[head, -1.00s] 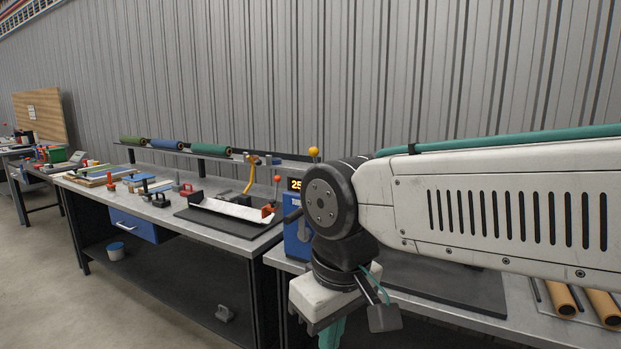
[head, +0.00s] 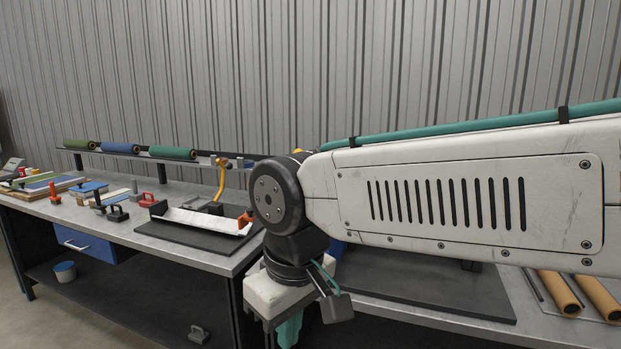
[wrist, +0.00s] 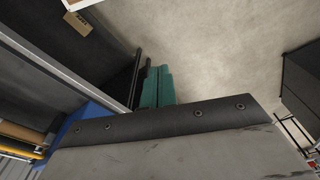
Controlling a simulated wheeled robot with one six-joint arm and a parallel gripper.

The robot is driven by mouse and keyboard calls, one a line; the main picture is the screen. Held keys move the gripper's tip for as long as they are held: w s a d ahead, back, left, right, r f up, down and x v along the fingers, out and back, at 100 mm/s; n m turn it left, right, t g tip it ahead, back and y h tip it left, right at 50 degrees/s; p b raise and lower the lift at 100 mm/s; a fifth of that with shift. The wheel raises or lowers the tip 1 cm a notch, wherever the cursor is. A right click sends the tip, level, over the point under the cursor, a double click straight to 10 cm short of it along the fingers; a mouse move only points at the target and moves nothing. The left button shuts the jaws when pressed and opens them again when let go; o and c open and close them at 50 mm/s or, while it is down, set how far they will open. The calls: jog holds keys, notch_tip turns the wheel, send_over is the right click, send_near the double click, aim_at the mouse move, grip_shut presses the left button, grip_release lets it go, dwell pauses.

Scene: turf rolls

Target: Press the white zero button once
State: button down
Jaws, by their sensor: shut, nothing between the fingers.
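The white zero button does not show in any current view.
The left bench (head: 205,254) carries a dark mat (head: 160,235) with a white strip, and several hand tools. Turf rolls (head: 172,153) lie on the rear rack. Brown rolls (head: 560,293) lie on the right bench. A bucket (head: 65,272) stands on the lower shelf.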

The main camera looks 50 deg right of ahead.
jog(key=shift+w, duration=0.15)
jog(key=shift+w, duration=0.1)
jog(key=w+d+r+m+t+h, duration=0.15)
jog(key=w+d+r+m, duration=0.25)
jog(key=w+d+r, duration=0.4)
jog(key=w+d+r+m+t+y, duration=0.1)
jog(key=w+d+r+m+t, duration=0.3)
jog(key=w, duration=0.6)
jog(key=w+d+r+m+h, duration=0.2)
jog(key=w+d+r+m, duration=0.1)
jog(key=d, duration=1)
jog(key=w+d+r+m+t+h, duration=0.1)
jog(key=w+d+r+m, duration=0.3)
jog(key=d, duration=0.9)
jog(key=shift+r+h, duration=0.4)
jog(key=shift+h, duration=0.25)
jog(key=shift+w+f, duration=0.1)
jog(key=shift+f, duration=4.35)
